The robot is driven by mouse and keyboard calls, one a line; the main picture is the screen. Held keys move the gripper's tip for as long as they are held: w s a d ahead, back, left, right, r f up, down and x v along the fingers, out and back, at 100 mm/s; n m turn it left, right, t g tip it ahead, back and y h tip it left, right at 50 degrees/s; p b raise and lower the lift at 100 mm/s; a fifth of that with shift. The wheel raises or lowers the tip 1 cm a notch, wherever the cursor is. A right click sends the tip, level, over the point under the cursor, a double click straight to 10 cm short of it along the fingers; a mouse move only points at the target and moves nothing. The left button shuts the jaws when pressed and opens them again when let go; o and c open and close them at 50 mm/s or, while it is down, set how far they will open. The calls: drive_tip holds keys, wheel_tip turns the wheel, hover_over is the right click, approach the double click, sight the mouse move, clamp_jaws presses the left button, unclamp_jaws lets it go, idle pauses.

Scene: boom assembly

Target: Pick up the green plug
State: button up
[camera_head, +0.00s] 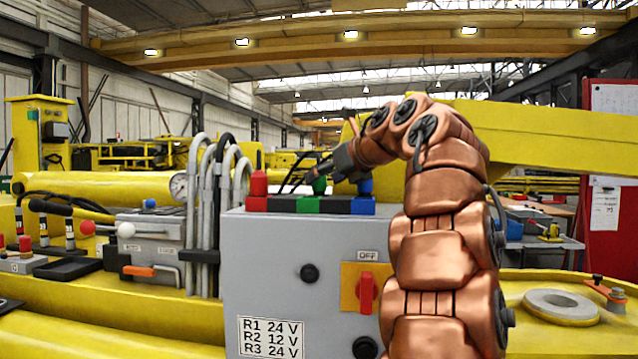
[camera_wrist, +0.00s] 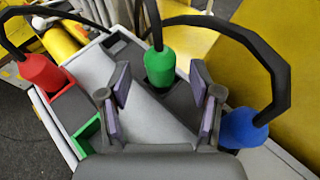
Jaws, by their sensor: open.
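The green plug (camera_wrist: 160,67) stands upright with a black cable rising from its top. It also shows in the head view on top of the grey control box (camera_head: 319,184). My gripper (camera_wrist: 161,86) is open and empty, its two purple-padded fingers spread on either side of the plug's near side. The plug shows beyond and between the fingertips, and I see no contact. In the head view my gripper (camera_head: 325,171) is just above the box top, partly hidden by dark parts. A green-rimmed socket (camera_wrist: 88,135) shows at lower left in the wrist view.
The red plug (camera_wrist: 42,72) stands left and the blue plug (camera_wrist: 242,128) right, close to my right finger. Their black cables arch over the box. Grey hoses (camera_head: 200,180) rise left of the box. A red switch (camera_head: 367,292) is on its front.

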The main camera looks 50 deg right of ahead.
drive_tip(key=shift+x, duration=1)
drive_tip(key=shift+c, duration=0.2)
clamp_jaws()
